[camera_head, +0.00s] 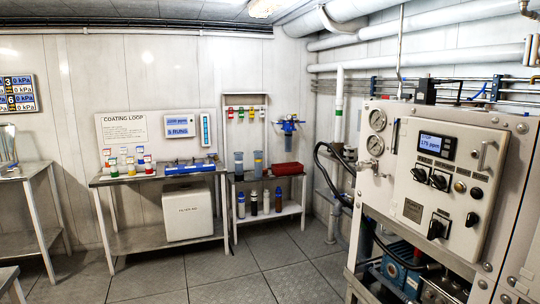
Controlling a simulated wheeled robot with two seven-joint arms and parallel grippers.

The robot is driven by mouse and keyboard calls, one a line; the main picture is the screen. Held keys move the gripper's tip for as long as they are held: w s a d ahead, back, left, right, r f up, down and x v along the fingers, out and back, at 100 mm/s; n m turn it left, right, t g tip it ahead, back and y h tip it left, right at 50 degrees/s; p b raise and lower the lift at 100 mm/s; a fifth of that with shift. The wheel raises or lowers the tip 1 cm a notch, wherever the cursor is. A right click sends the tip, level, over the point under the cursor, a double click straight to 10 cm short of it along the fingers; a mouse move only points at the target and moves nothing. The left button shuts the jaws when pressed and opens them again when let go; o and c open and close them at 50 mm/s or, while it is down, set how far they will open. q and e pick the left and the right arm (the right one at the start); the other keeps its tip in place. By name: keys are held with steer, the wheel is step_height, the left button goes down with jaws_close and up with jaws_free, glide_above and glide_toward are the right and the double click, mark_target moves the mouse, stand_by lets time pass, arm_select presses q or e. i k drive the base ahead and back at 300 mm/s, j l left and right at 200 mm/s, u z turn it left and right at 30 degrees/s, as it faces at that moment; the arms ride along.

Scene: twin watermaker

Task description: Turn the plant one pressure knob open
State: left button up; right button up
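A grey-white machine panel (455,200) stands at the right, angled toward me. It has a small blue display (435,146) that seems to read 175 ppm. Black knobs sit on it: a pair below the display (419,174) and (438,181), one lower down (436,229), and round ones at the right (472,219). Two round gauges (377,120) and (375,145) are on the panel's left side, with a small valve-like fitting (372,168) below them. The labels are too small to read, so I cannot tell which knob is plant one's pressure knob. Neither gripper is in view.
Metal tables (165,178) with bottles and a white box (188,212) line the back wall. A shelf (268,216) holds cylinders and a red bin (287,168). Pipes and a black hose (322,160) run beside the machine. Tiled floor (235,270) in front is clear.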

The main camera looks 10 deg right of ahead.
mark_target(360, 165)
steer(key=i+j, duration=0.15)
steer(key=i, duration=0.55)
steer(key=i+j, duration=0.15)
steer(key=i, duration=0.55)
